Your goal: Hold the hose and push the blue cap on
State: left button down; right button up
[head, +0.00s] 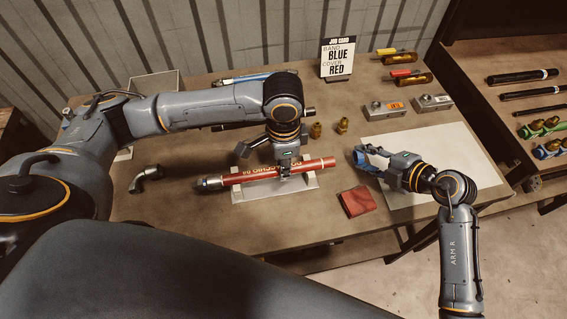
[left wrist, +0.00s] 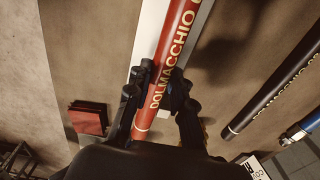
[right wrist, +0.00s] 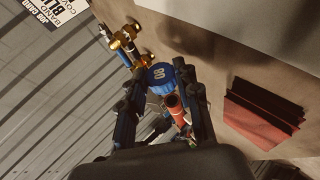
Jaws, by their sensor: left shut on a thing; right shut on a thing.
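The red hose (head: 240,177) lies along a pale cradle (head: 308,182), with a metal fitting (head: 208,184) on its left end. My left gripper (head: 284,172) is shut around the hose near its right end; its fingers (left wrist: 161,100) straddle the hose (left wrist: 178,45) in the left wrist view. My right gripper (head: 366,156) is shut on the blue cap (head: 359,158), to the right of the hose's free end with a gap between. The right wrist view shows the cap (right wrist: 161,78) between the fingers (right wrist: 160,95); the red hose end (right wrist: 174,104) appears beyond it.
A red folded cloth (head: 357,201) lies below the right gripper, beside a white sheet (head: 430,165). Brass fittings (head: 341,126) stand behind the gap. A job card (head: 338,60) reading band blue, cover red stands at the back. A metal elbow (head: 146,178) lies at left.

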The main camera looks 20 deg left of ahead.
jog(key=shift+s+a, duration=0.1)
jog(key=shift+a, duration=0.1)
jog(key=shift+s+a, duration=0.6)
jog(key=shift+a, duration=0.2)
jog(key=shift+s+a, duration=0.6)
jog(key=shift+a, duration=0.2)
jog(key=shift+s+a, duration=0.75)
jog(key=shift+a, duration=0.25)
dwell(0.8)
jog(key=o, duration=0.8)
jog(key=v, duration=1.2)
jog(key=shift+r, duration=0.1)
